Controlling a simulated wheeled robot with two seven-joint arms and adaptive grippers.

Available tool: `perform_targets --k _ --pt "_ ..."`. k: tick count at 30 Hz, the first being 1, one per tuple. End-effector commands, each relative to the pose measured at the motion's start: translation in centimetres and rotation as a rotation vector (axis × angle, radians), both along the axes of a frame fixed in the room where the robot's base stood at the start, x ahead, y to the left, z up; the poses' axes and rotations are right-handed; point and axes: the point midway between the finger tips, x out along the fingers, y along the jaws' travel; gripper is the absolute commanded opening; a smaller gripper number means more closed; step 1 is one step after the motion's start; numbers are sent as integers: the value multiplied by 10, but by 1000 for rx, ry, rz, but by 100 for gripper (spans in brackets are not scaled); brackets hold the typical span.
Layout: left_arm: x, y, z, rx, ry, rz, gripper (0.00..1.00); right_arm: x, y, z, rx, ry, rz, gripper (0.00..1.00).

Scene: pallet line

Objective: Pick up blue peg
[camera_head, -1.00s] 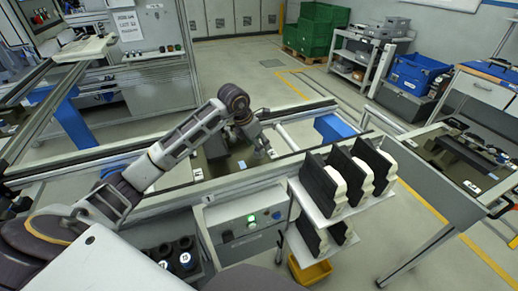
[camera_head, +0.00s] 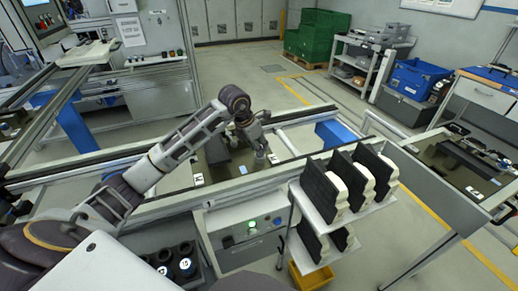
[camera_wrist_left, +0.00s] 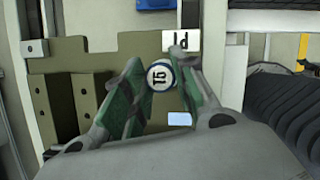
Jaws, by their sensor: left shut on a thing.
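The blue peg (camera_wrist_left: 161,74) shows in the left wrist view as a round white top with a dark number and a blue rim. It is between the two green-padded fingers of my left gripper (camera_wrist_left: 160,82), which is shut on it. The peg's lower part is hidden. In the head view my left gripper (camera_head: 262,160) points down at the olive fixture plate (camera_wrist_left: 110,50) within the rail frame; the peg cannot be made out there. My right gripper is not in view.
A white label (camera_wrist_left: 180,41) and a pale blue patch (camera_wrist_left: 179,119) are close to the peg. A rack with black-and-white parts (camera_head: 318,190) stands right of the arm. Dark round pieces sit in a bin (camera_head: 203,280) in front. A green-lit control box (camera_head: 235,238) is below the rail.

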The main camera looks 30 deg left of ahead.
Motion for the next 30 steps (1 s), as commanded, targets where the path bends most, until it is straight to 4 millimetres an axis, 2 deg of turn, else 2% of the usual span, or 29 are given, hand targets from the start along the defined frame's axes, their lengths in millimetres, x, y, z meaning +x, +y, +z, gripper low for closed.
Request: perform_targets --k 8,17,22,30 --pt "1 0 29 1 -4 0 3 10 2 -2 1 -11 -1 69" --pt "0 0 65 1 -3 1 3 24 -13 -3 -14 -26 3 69" --pt "0 0 79 0 -1 0 3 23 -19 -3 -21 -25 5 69" --pt "0 0 88 0 0 0 3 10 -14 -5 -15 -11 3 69"
